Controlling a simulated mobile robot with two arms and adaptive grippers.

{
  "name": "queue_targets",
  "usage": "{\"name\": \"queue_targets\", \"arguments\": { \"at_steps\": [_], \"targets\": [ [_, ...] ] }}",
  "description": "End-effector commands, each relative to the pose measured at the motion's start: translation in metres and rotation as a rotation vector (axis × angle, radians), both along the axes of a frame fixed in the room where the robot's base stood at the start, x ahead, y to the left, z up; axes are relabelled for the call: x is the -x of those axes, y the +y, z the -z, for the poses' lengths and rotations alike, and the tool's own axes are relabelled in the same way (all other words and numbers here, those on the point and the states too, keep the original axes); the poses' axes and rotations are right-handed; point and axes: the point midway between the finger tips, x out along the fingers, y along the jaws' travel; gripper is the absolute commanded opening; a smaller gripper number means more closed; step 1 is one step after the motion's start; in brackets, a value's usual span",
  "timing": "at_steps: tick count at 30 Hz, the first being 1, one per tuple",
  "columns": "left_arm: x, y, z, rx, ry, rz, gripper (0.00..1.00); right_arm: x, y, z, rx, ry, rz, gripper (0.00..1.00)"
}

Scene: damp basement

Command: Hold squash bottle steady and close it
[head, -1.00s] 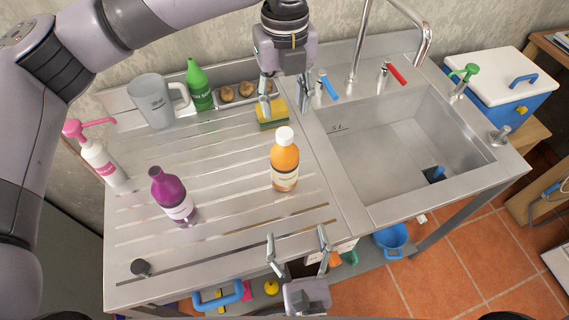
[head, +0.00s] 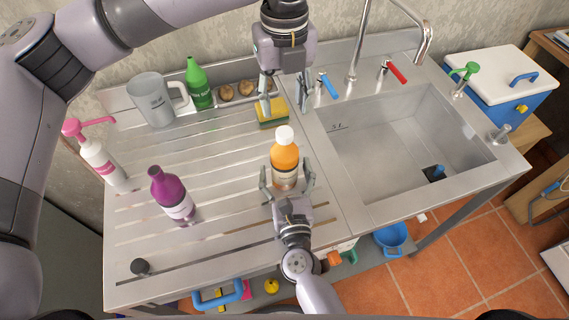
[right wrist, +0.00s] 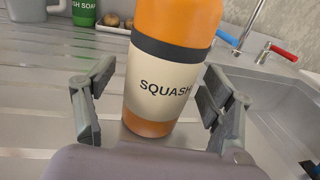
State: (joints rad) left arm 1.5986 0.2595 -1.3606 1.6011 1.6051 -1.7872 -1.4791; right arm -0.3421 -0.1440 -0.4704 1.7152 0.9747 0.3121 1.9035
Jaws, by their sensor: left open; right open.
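The squash bottle (head: 286,163) is orange with a cream label and stands upright on the ribbed drainer, a white cap (head: 284,135) on its top. My right gripper (head: 287,181) is open, with one finger on each side of the bottle's lower part. In the right wrist view the label of the squash bottle (right wrist: 160,88) reads SQUASH, and gaps show between the bottle and both fingers; its top is out of that view. My left gripper (head: 284,102) is open and empty, pointing down over the sponge area behind the bottle. Whether the cap is tight cannot be told.
A purple bottle (head: 172,196), a pink pump bottle (head: 98,158) and a small black round piece (head: 140,267) are on the left. A grey jug (head: 152,100), green soap bottle (head: 199,85) and yellow sponge (head: 272,115) stand behind. The sink (head: 400,140) is right.

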Motion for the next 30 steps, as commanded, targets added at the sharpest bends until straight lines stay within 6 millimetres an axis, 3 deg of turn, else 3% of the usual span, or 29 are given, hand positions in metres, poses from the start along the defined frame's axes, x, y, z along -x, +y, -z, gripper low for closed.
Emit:
{"name": "queue_targets", "arguments": {
  "at_steps": [13, 30],
  "targets": [
    [0.0, 0.0, -0.0001, 0.0, 0.0, 0.0, 0.44, -0.008, 0.0014, 0.0001, 0.0, 0.001, 0.0, 0.75],
    [0.0, 0.0, 0.0, 0.0, 0.0, 0.0, 0.44, -0.0077, 0.0012, 0.0001, 0.0, 0.0, 0.0, 0.37]
  ]
}}
